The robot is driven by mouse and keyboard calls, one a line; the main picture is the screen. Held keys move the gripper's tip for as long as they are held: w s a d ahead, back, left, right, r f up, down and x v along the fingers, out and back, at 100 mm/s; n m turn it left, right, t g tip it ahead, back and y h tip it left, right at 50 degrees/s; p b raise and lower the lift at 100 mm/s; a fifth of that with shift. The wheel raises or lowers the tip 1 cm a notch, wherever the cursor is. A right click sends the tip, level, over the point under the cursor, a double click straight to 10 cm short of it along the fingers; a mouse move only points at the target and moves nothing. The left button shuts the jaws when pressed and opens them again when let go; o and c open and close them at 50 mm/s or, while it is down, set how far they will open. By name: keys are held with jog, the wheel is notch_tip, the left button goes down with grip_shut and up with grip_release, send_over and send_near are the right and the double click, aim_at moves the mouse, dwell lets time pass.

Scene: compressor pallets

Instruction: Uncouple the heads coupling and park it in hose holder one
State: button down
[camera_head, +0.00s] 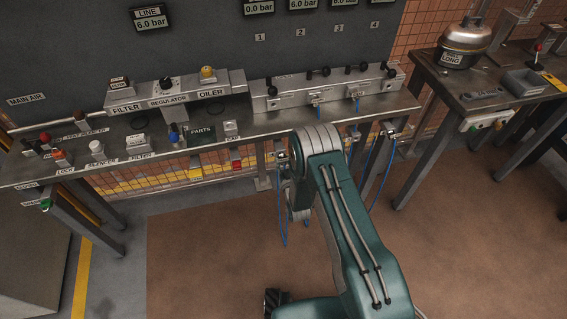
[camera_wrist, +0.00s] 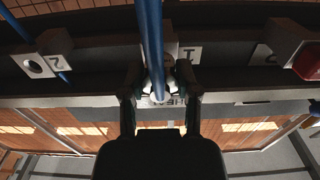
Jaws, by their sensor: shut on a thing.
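In the wrist view my gripper (camera_wrist: 160,80) is shut on a pale coupling (camera_wrist: 157,85) at the end of a blue hose (camera_wrist: 151,30). A white label with the letters HE, partly covered, shows between the fingers. The coupling is right at the block marked 1 (camera_wrist: 190,55), hose holder one, under the bench edge. My fingers and the hose hide whether it sits in the holder or only in front of it. In the head view my arm hides my gripper and the coupling.
A red part (camera_wrist: 308,62) is at the right. In the head view, blue hoses (camera_head: 378,165) hang below the manifold (camera_head: 325,86).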

jog(key=shift+w+a, duration=0.1)
jog(key=shift+w, duration=0.25)
jog(key=shift+c, duration=1.3)
grip_release()
jog(key=v, duration=1.1)
jog(key=shift+s, duration=0.4)
